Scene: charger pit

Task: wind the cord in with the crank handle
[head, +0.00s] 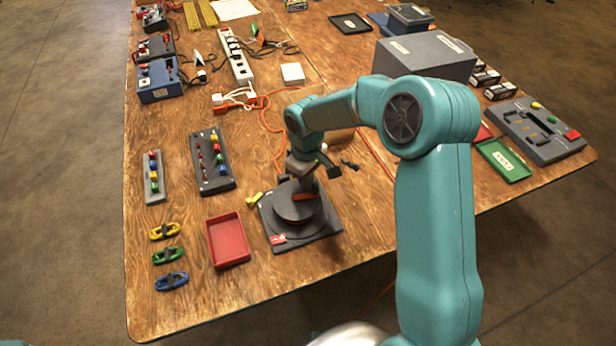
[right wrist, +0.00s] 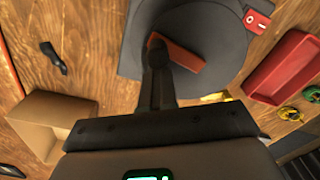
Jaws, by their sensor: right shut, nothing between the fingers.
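The cord winder is a dark round reel (head: 296,212) on a dark square base plate (head: 325,229) near the table's front edge. An orange-red crank arm (head: 304,197) lies across the top of the reel; it also shows in the right wrist view (right wrist: 183,56). My right gripper (head: 307,184) is shut with nothing between its fingers. It points down over the reel, and its fingertips (right wrist: 156,45) overlap one end of the crank arm in the wrist view; I cannot tell whether they touch. They hide that end. An orange cord (head: 264,128) runs across the table behind the winder.
A red tray (head: 228,240) stands just left of the winder. A cardboard box (right wrist: 52,122) is close to the gripper in the wrist view. A power strip (head: 236,58) and a large grey box (head: 425,56) are farther back. Bare table lies in front of the red tray.

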